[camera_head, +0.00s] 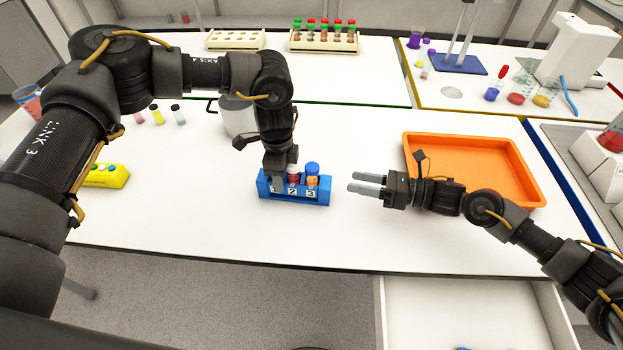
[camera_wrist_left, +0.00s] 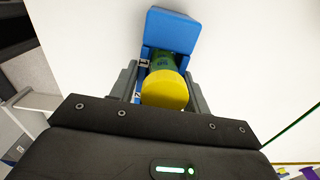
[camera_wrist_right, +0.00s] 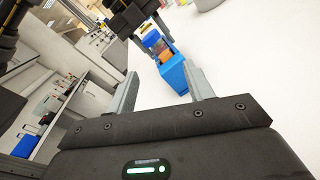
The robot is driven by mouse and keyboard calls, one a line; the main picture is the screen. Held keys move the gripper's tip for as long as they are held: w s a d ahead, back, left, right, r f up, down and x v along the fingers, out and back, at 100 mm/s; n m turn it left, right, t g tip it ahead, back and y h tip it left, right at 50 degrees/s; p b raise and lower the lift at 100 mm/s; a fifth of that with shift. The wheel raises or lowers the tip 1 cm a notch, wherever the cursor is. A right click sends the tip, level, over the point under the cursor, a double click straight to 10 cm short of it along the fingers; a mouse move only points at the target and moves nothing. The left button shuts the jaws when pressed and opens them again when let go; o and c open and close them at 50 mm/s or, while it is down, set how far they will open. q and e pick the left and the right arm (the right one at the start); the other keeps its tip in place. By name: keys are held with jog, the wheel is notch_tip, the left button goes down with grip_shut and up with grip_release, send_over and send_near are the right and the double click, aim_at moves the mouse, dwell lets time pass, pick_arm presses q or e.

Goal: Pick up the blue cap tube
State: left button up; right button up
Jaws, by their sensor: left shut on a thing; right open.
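A blue rack (camera_head: 296,197) with slots numbered 1, 2 and 3 stands near the table's front edge. The blue cap tube (camera_head: 312,175), with orange contents, stands upright in slot 3. A tube with a red cap (camera_head: 293,172) stands in slot 2. My left gripper (camera_head: 279,172) points down over slot 1. In the left wrist view it is shut on a yellow-capped green tube (camera_wrist_left: 164,88); I cannot tell how deep this tube sits in the rack. My right gripper (camera_head: 368,183) is open and empty, right of the rack. The rack (camera_wrist_right: 173,76) lies beyond its fingers in the right wrist view.
An orange tray (camera_head: 473,146) lies to the right, behind my right gripper. A pale round container (camera_head: 237,116) stands behind my left gripper. A yellow block with buttons (camera_head: 106,176) is at the left.

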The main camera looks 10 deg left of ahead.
aim_at(318, 176)
jog(key=n, duration=0.1)
jog(key=d+n, duration=0.1)
jog(key=n, duration=0.1)
jog(key=n+t, duration=0.1)
jog(key=shift+s+d+f+y, duration=0.15)
jog(key=shift+s+f+y, duration=0.15)
jog(key=shift+s+f, duration=0.1)
jog(key=x, duration=1.2)
jog(key=shift+s, duration=0.2)
jog(key=c, duration=1.1)
